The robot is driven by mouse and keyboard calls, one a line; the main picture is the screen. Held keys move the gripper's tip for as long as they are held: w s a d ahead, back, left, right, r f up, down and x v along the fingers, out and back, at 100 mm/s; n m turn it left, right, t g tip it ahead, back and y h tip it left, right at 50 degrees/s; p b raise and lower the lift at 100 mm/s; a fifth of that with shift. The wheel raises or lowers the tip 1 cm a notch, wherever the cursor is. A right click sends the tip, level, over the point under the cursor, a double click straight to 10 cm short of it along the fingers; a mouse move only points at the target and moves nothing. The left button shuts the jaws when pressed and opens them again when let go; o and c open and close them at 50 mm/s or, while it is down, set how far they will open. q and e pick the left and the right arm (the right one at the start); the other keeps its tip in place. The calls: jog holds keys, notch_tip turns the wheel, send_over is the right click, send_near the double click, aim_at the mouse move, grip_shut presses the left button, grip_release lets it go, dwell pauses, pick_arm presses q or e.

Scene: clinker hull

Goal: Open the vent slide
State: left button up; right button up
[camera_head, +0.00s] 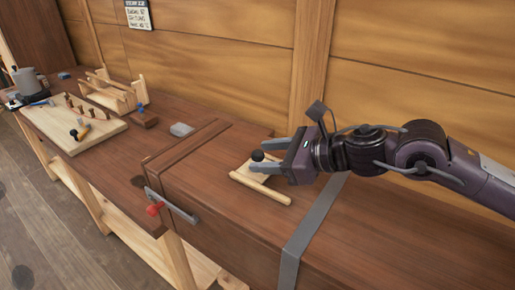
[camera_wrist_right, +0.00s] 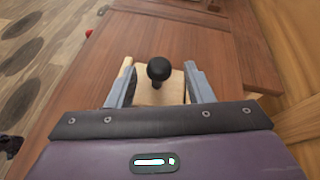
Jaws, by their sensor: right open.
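The vent slide (camera_head: 262,183) is a pale wooden plate between wooden rails on top of a dark brown wooden box. It has a round black knob (camera_head: 257,156) standing up from it. My right gripper (camera_head: 266,156) is open at the slide, with its fingers on either side of the knob. In the right wrist view the knob (camera_wrist_right: 159,70) stands between the two open fingers (camera_wrist_right: 160,88), with a gap on each side. The slide plate (camera_wrist_right: 171,96) shows below the knob there, partly hidden by the gripper. My left gripper is not in view.
The brown box (camera_head: 215,190) has a grey strap (camera_head: 312,235) across it and a metal lever with a red knob (camera_head: 154,209) at its front left. A pale board with pegs (camera_head: 75,125), a wooden rack (camera_head: 115,92) and a grey pot (camera_head: 30,85) stand on the bench to the left. A wooden wall is behind.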

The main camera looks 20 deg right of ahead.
jog(key=shift+p+x, duration=0.4)
jog(key=shift+x, duration=0.95)
jog(key=shift+c, duration=0.5)
jog(key=shift+s, duration=0.1)
grip_shut()
